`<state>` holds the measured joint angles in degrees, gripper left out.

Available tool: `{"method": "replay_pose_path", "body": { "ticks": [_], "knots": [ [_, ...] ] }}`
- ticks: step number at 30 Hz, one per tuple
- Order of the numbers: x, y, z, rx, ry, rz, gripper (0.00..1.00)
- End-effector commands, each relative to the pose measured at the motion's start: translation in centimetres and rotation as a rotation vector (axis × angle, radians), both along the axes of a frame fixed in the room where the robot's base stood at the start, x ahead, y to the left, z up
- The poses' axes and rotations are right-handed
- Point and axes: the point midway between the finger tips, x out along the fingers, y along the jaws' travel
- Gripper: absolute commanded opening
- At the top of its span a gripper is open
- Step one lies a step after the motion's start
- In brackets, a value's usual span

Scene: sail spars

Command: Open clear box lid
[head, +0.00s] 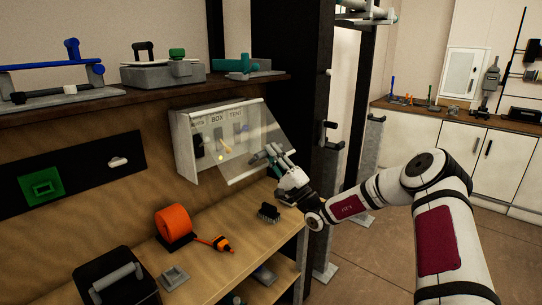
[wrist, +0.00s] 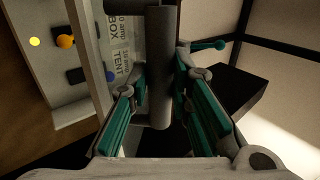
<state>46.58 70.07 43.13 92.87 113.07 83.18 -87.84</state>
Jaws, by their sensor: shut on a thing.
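A pale wall box (head: 187,150) hangs above the wooden workbench, with printed labels and small switch-like parts inside. Its clear lid (head: 258,145) slants outward from the box, its lower right part standing away from it. My gripper (head: 273,158) is at the lid's outer edge, on the right of the box. In the wrist view, a grey round bar (wrist: 160,95), apparently the lid's handle, lies between the teal finger pads of my gripper (wrist: 160,88), which is shut on it. The box interior (wrist: 75,60) shows at the left there. The exact finger contact is partly hidden.
On the bench are an orange reel (head: 173,222), a black brush (head: 268,213) and a black case (head: 117,277). A shelf (head: 110,103) with clamps and blocks runs above. A dark post (head: 320,190) stands close behind my gripper.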

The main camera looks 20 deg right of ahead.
Motion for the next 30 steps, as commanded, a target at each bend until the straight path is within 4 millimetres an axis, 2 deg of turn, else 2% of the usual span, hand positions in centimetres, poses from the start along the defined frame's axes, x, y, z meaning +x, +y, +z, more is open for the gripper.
{"method": "replay_pose_path", "body": {
  "ticks": [18,30],
  "knots": [
    [-2.3,-1.2,4.7,-0.001,-0.002,0.000,0.00],
    [-2.2,-1.3,4.8,-0.001,0.002,0.000,0.00]
  ]
}}
